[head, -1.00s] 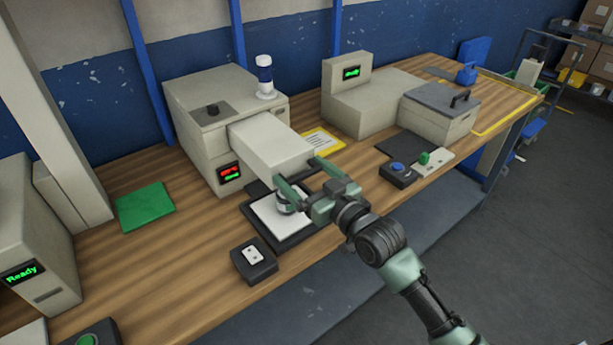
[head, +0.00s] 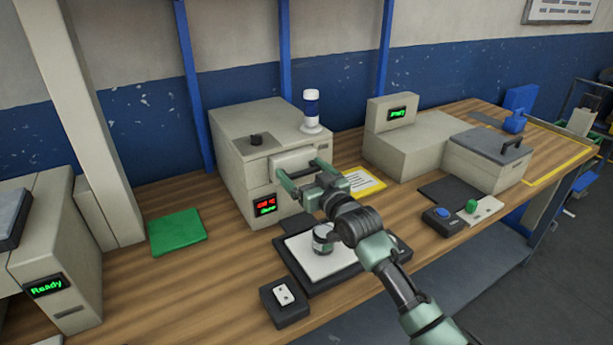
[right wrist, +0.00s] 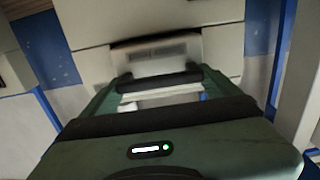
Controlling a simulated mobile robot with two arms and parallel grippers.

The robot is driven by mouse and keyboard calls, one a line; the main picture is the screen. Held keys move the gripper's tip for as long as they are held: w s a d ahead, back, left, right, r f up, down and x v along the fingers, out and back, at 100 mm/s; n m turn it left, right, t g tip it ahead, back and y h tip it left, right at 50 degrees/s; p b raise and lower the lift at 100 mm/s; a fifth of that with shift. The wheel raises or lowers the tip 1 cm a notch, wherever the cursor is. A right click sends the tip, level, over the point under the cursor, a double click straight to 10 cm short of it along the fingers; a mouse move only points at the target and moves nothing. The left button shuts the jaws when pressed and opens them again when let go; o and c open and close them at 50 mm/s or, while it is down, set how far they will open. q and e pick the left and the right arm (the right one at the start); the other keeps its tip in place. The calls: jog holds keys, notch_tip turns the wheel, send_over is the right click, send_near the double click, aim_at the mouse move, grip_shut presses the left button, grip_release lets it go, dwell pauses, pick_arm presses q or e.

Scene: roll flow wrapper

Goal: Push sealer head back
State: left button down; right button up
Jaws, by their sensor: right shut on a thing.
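The beige sealer head (head: 292,162) sits in the front of the beige machine (head: 240,150), with only a short part of it standing out. My right gripper (head: 301,172) is at the front of the head, with its fingers spread across it and shut on it. In the right wrist view the head's front (right wrist: 155,62) shows beyond my fingers (right wrist: 160,84). The exact contact at the fingertips is partly hidden. My left gripper is not in view.
A small jar (head: 322,239) stands on the white plate of a black tray (head: 296,258) below my right arm. A black switch box (head: 284,302) is in front. A green mat (head: 177,232) lies left.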

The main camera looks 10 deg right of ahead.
jog(key=shift+r, duration=0.25)
jog(key=o, duration=1.8)
jog(key=shift+w, duration=0.1)
jog(key=shift+w+a+f, duration=0.1)
jog(key=shift+w+f, duration=0.05)
jog(key=shift+f, duration=0.05)
jog(key=shift+s+f, duration=0.1)
jog(key=shift+s, duration=0.2)
jog(key=b+v, duration=0.1)
jog(key=v, duration=0.6)
jog(key=shift+s, duration=0.15)
